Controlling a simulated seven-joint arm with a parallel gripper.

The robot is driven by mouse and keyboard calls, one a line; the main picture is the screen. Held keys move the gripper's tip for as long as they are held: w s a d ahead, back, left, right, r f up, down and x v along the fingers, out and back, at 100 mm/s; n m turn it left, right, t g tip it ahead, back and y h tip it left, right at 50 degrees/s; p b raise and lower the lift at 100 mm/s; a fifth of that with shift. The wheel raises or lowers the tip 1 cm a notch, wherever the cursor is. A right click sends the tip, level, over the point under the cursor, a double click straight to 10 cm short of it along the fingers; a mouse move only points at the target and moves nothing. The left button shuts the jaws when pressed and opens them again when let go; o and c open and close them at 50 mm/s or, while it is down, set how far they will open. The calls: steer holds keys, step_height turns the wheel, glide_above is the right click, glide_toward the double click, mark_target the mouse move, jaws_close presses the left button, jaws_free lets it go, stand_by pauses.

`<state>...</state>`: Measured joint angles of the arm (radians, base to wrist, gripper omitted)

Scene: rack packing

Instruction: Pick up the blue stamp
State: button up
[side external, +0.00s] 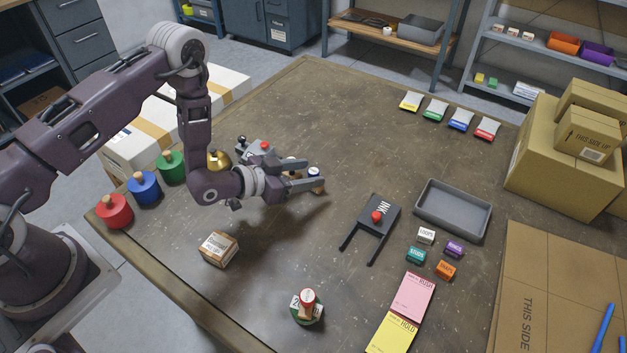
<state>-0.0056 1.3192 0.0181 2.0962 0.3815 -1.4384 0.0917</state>
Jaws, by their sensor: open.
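My gripper (305,179) is open, with its fingers pointing right, over the left middle of the table. A small upright piece with a tan top and a dark blue lower band, likely the blue stamp (316,178), stands at the fingertips. The fingers partly hide it, and I cannot tell whether they touch it. Another small tan-topped piece (291,165) is partly hidden behind the fingers. A red-banded wooden stamp (307,298) stands on a green round base at the front.
Red (115,212), blue (144,190) and green (171,169) knobbed pots line the left edge, with a brass bell (218,158). A small box (218,248), stapler-like device (377,215), grey tray (453,209) and cartons (557,150) stand around. The table's back middle is clear.

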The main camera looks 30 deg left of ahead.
mark_target(318, 171)
steer(key=x, duration=0.5)
steer(key=shift+w+d, duration=0.15)
steer(key=shift+w, duration=0.05)
jaws_close()
